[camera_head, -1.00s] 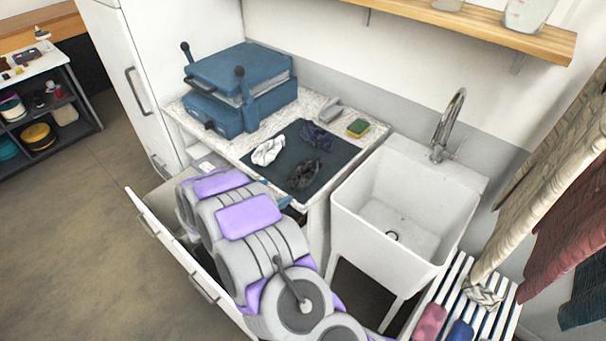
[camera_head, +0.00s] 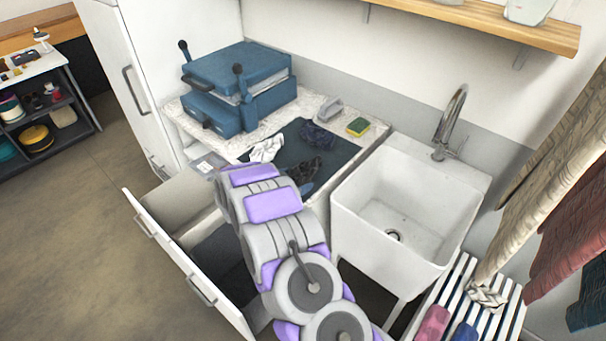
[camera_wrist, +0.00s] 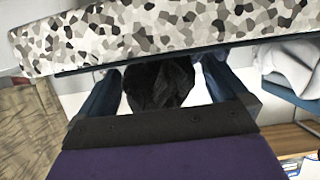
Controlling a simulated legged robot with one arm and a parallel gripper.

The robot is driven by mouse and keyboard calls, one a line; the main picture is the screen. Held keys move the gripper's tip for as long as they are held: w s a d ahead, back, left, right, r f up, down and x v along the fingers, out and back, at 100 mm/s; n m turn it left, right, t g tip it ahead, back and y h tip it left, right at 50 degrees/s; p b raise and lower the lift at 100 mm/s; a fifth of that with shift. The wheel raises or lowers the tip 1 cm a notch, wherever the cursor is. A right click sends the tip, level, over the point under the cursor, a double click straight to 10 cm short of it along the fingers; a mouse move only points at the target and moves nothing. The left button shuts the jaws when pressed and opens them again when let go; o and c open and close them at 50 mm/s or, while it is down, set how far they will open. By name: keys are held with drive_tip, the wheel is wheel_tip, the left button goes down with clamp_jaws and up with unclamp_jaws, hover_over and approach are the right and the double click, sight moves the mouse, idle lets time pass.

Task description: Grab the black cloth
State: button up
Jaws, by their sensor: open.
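The black cloth (camera_head: 305,169) lies crumpled on a dark mat (camera_head: 337,154) on the counter, its near part hidden by my arm. In the wrist view the black cloth (camera_wrist: 160,82) shows between the two blue fingers of my gripper (camera_wrist: 161,72). The fingers are apart, one on each side of it; I cannot tell whether they touch it. In the head view my arm hides most of the gripper. A white cloth (camera_head: 267,149) and a dark blue cloth (camera_head: 317,136) lie on the mat behind the black one.
A blue press (camera_head: 240,85) stands at the counter's back left. A grey iron-like object (camera_head: 328,109) and a yellow-green sponge (camera_head: 358,127) lie at the back right. A white sink (camera_head: 350,205) adjoins on the right. An open drawer (camera_head: 205,285) juts out below my arm.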

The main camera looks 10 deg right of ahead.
drive_tip(key=c, duration=0.9)
drive_tip(key=shift+o, duration=0.2)
drive_tip(key=shift+r, duration=0.1)
